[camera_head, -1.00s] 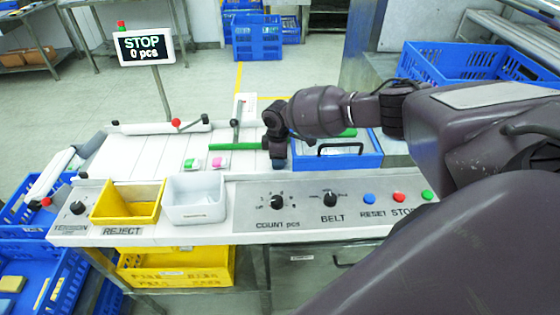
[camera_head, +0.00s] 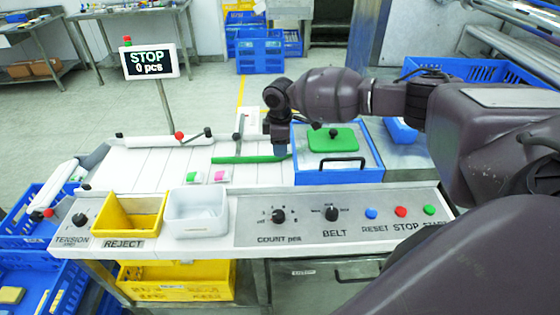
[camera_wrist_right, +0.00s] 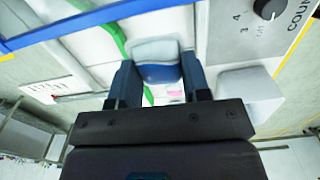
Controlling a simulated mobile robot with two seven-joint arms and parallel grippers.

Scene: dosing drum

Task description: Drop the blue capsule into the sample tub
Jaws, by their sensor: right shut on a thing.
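My right gripper (camera_head: 280,151) is above the white belt, by the right end of a green bar. In the right wrist view the gripper (camera_wrist_right: 158,72) is shut on a capsule (camera_wrist_right: 160,72) that is white at one end and blue at the other. In the head view the capsule cannot be told apart from the fingers. A white tub (camera_head: 195,213), apparently the sample tub, stands on the front panel, to the left of and nearer than my gripper. It looks empty and also shows in the right wrist view (camera_wrist_right: 250,93). My left gripper is not in view.
A yellow REJECT bin (camera_head: 128,222) stands left of the tub. A green capsule (camera_head: 194,177) and a pink capsule (camera_head: 221,176) lie on the belt. A blue-framed box (camera_head: 340,177) with a green lid (camera_head: 333,140) is right of my gripper. The display (camera_head: 151,62) reads STOP, 0 pcs.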

